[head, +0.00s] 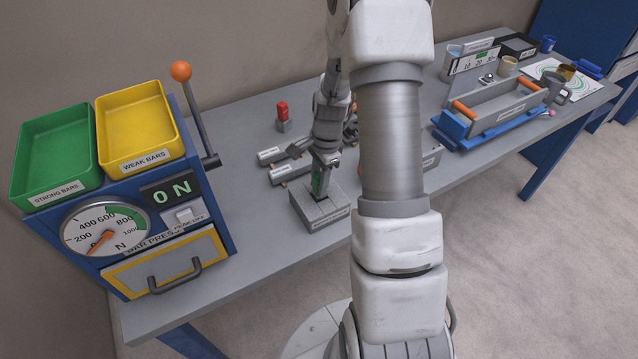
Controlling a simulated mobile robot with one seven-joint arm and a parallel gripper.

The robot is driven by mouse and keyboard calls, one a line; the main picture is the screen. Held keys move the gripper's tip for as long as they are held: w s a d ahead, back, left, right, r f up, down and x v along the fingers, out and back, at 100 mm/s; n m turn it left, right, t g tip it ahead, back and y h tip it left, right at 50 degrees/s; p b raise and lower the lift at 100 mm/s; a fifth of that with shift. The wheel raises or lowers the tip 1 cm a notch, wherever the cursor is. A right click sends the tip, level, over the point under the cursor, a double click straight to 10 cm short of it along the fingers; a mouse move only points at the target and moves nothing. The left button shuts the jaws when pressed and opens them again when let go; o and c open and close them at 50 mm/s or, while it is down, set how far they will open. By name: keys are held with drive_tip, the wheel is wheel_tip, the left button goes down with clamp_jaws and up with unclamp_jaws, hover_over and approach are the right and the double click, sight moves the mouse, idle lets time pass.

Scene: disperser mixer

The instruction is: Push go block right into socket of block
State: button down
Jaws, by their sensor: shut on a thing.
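A green go block (317,183) is upright in my gripper (324,171), which is shut on its upper part. The green block stands over the grey socket block (321,212), which lies on the table with a label on its front edge. The lower end of the green block meets the top of the grey block. I cannot tell how deep it sits in the socket, as the view is small and my gripper covers part of it.
A red-topped block (282,116) stands behind on the grey table (240,254). Grey labelled bars (283,172) lie behind the socket block. A press (150,240) with green and yellow trays is at left. My arm hides the table's middle.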

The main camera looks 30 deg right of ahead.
drive_tip(key=shift+f, duration=0.4)
drive_tip(key=shift+f, duration=0.1)
drive_tip(key=c, duration=0.6)
unclamp_jaws()
drive_tip(key=shift+o, duration=0.2)
